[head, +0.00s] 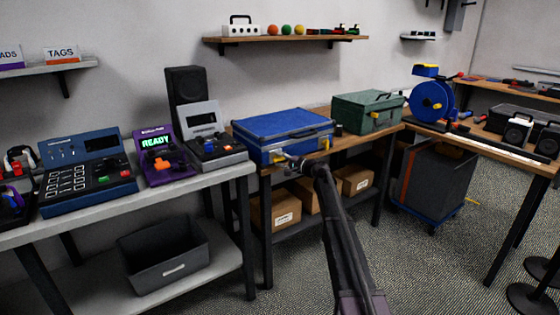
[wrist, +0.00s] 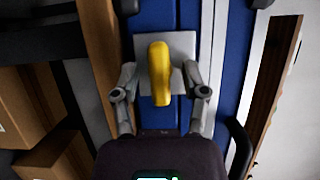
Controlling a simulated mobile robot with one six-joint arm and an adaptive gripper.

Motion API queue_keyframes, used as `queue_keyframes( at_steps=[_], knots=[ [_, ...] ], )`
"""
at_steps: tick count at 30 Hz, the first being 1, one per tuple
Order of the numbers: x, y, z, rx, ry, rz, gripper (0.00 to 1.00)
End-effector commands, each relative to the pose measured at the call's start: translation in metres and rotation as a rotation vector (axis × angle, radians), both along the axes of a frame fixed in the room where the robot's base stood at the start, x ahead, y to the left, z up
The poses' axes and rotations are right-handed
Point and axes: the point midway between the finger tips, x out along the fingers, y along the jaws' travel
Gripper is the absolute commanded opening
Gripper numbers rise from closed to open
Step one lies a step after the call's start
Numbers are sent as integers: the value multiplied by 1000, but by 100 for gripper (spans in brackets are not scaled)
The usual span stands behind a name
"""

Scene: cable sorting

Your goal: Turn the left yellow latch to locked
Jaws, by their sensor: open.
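The blue case (head: 285,126) with silver edges lies closed on the wooden bench. Its front carries two yellow latches; the left yellow latch (head: 278,157) is partly covered by my gripper (head: 289,160). The right yellow latch (head: 326,142) shows clear of the arm. In the wrist view, a yellow latch handle (wrist: 159,72) sits on a pale square plate (wrist: 182,46) against the blue case (wrist: 168,17). My gripper (wrist: 159,78) is open, with one finger on each side of the handle. I cannot tell whether the fingers touch it.
A green toolbox (head: 366,112) stands to the right of the case. A grey device (head: 216,147) stands close on its left. Cardboard boxes (head: 284,211) sit on the shelf below. A black case handle (wrist: 240,150) shows near my gripper in the wrist view.

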Motion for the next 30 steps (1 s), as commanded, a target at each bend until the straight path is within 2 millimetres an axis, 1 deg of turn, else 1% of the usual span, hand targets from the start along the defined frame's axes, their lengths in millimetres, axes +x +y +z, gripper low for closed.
queue_keyframes(
  at_steps=[7,11,17,27,30],
  knots=[
    [-2,-3,0,-1,-1,0,57],
    [-8,-9,0,-1,-1,0,57],
    [-23,-28,0,-1,0,-2,57],
    [-56,-71,0,-1,1,-1,57],
    [-63,-81,0,-1,1,-1,57]
  ],
)
